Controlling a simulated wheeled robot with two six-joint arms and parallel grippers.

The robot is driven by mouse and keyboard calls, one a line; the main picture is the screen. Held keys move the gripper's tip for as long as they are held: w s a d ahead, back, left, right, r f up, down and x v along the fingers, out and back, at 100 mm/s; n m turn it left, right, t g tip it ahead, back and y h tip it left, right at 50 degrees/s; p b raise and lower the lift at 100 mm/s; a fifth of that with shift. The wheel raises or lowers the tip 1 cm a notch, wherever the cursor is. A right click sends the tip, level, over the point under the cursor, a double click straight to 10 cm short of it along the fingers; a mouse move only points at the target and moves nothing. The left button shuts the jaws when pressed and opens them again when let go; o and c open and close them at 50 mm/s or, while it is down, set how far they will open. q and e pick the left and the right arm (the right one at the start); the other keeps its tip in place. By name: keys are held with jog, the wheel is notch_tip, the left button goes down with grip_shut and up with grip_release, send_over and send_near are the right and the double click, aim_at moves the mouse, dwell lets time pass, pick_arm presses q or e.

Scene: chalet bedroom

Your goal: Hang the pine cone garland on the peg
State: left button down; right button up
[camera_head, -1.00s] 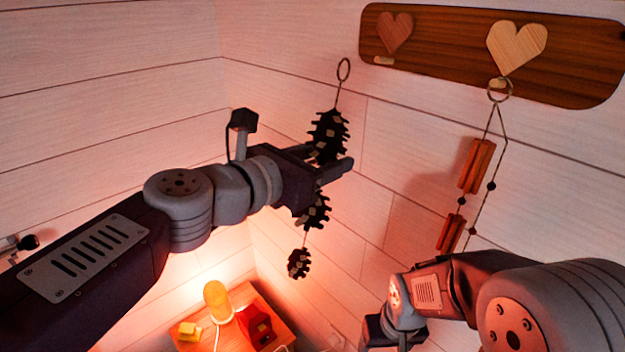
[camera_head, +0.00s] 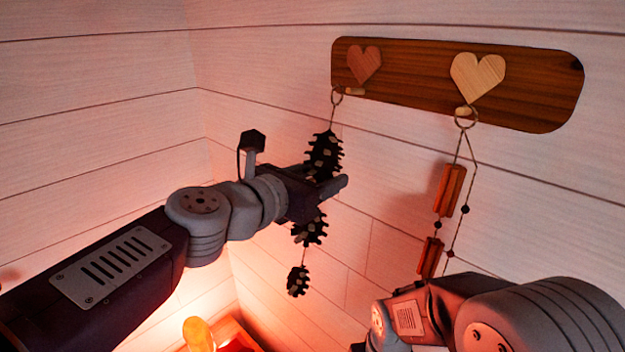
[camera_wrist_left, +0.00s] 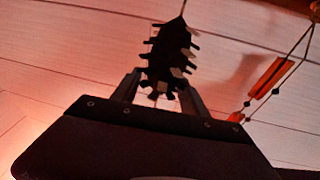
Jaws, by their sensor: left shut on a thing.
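The pine cone garland (camera_head: 323,155) is a string of dark cones with a metal ring (camera_head: 337,96) on top. My left gripper (camera_head: 335,183) is shut on it around the upper cone, which also shows between the fingers in the left wrist view (camera_wrist_left: 168,55). The lower cones hang below. The ring appears at the left end of the left peg (camera_head: 355,91), under the dark heart. I cannot tell whether it is around the peg or only beside it. My right arm comes in at lower right; its gripper is out of frame.
The wooden board (camera_head: 415,85) is on the plank wall. A second garland with orange-brown sticks (camera_head: 449,190) hangs by its ring from the right peg (camera_head: 464,111), under the pale heart. A glowing lamp (camera_head: 198,333) stands low at the bottom edge.

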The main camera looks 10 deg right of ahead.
pick_arm(q)
jog(key=shift+d+r+x, duration=0.1)
jog(key=shift+x, duration=0.85)
jog(key=shift+d+r+x, duration=0.15)
jog(key=shift+x, duration=0.75)
jog(key=shift+w+d+f, duration=0.3)
jog(key=shift+d+f, duration=0.1)
jog(key=shift+d, duration=0.15)
